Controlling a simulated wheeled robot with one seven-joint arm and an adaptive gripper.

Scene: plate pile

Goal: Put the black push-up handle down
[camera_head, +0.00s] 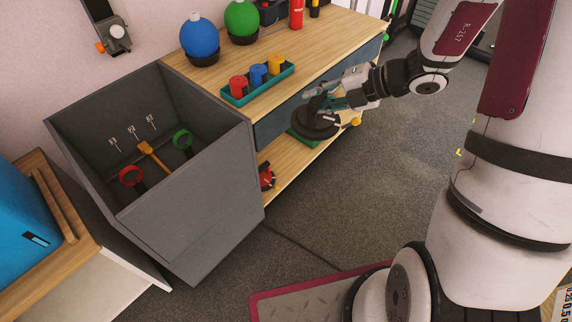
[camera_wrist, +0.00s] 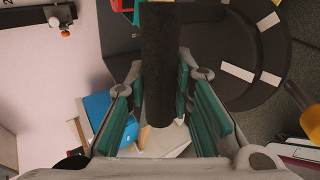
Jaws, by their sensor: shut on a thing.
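The black push-up handle has a round dark base (camera_head: 314,124) in the head view, beside the front of the wooden bench. In the wrist view its black cylindrical grip (camera_wrist: 160,62) stands between the green finger pads, and its round base with pale patches (camera_wrist: 236,72) is at the upper right. My gripper (camera_head: 336,100) is shut on the handle; it also shows in the wrist view (camera_wrist: 162,92). The handle appears held in front of the bench, over or near the lower shelf. I cannot tell whether its base touches anything.
The wooden bench (camera_head: 312,42) carries a green tray (camera_head: 262,90) with coloured weights, a blue ball (camera_head: 200,36) and a green ball (camera_head: 241,18). A grey open bin (camera_head: 190,225) stands left, with red, green and yellow-orange items inside. Grey floor right of the bench is clear.

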